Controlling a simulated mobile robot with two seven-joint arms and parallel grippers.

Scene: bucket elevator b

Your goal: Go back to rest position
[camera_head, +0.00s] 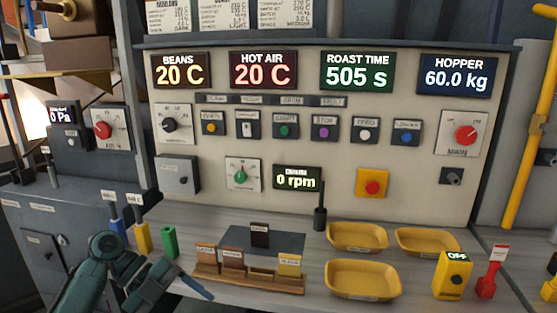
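My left arm comes in at the lower left, dark teal, with its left gripper (165,284) low over the front of the counter. The gripper is beside a wooden rack (248,281), on the rack's left. I cannot make out whether its fingers are apart or closed, and I see nothing clearly held in it. My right gripper is not in view.
Behind the counter (225,298) stands a control panel (225,128) with displays, knobs and buttons. Blue, yellow and green (169,242) upright pieces stand behind my gripper. Yellow trays (362,280), a yellow device reading OFF (452,274) and a red piece (490,279) stand right.

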